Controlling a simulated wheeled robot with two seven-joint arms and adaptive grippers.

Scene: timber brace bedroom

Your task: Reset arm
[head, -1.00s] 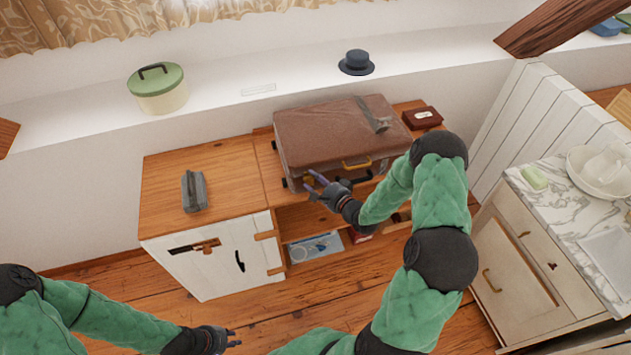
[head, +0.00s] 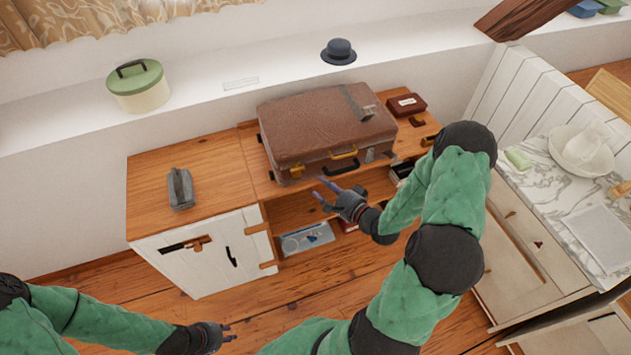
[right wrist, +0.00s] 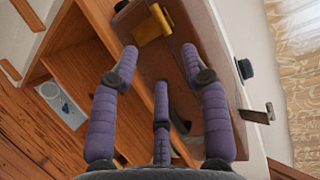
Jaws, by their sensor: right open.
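My right gripper (head: 335,190) is open and empty in front of the brown suitcase (head: 318,122), which lies closed on the wooden cabinet. In the right wrist view its purple fingers (right wrist: 160,70) are spread apart, with the yellow latch (right wrist: 153,27) of the suitcase beyond them. My left gripper (head: 228,333) is low at the bottom of the head view, over the floor and away from the furniture. Its fingers are too small to tell their opening.
The wooden cabinet (head: 190,160) bears a grey metal object (head: 180,188) and a red box (head: 406,105). An open shelf is below the suitcase. A marble-topped counter (head: 560,195) stands at right. A green-lidded pot (head: 138,88) and a dark hat (head: 339,51) are on the ledge.

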